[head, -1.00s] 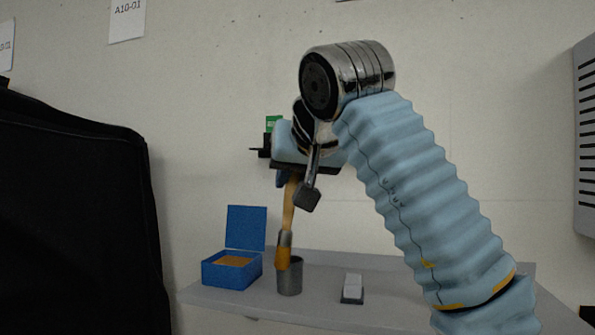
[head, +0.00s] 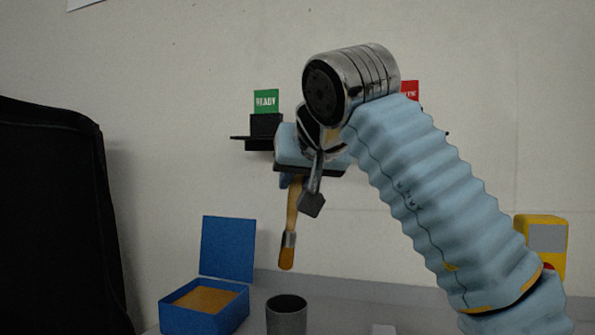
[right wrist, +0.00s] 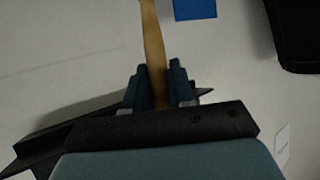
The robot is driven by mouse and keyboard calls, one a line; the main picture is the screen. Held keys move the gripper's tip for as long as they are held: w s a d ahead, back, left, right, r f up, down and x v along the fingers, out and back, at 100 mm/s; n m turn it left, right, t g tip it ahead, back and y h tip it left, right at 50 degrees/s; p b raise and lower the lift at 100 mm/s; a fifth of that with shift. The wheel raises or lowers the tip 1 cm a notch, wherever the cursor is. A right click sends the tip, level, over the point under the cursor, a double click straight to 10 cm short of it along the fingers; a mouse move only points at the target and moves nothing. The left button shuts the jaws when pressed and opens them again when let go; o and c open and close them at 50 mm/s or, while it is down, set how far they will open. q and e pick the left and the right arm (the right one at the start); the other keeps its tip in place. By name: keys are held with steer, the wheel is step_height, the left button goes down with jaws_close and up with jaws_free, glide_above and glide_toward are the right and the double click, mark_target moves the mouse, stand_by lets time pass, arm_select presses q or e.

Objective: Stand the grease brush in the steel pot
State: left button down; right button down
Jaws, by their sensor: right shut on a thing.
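The grease brush (head: 291,215) has a wooden handle, a metal band and an orange-brown tip that points down. My right gripper (head: 288,181) is shut on its handle and holds it nearly upright in the air. The right wrist view shows the handle (right wrist: 153,50) between the two fingers (right wrist: 158,85). The steel pot (head: 287,316) is a grey open cylinder on the shelf, below the brush tip, with a clear gap between them. Its lower part is cut off by the picture edge. My left gripper is not in view.
An open blue box (head: 205,305) with orange-brown contents stands left of the pot. A green READY sign (head: 266,101) on a black holder is on the wall behind my gripper. A red sign (head: 410,90) and a yellow device (head: 541,238) are at the right. A black covered shape (head: 50,220) fills the left.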

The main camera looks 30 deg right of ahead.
step_height(320, 180, down, 4)
steer(key=shift+r, duration=0.2)
step_height(320, 180, down, 7)
steer(key=b, duration=0.4)
steer(key=shift+b, duration=0.4)
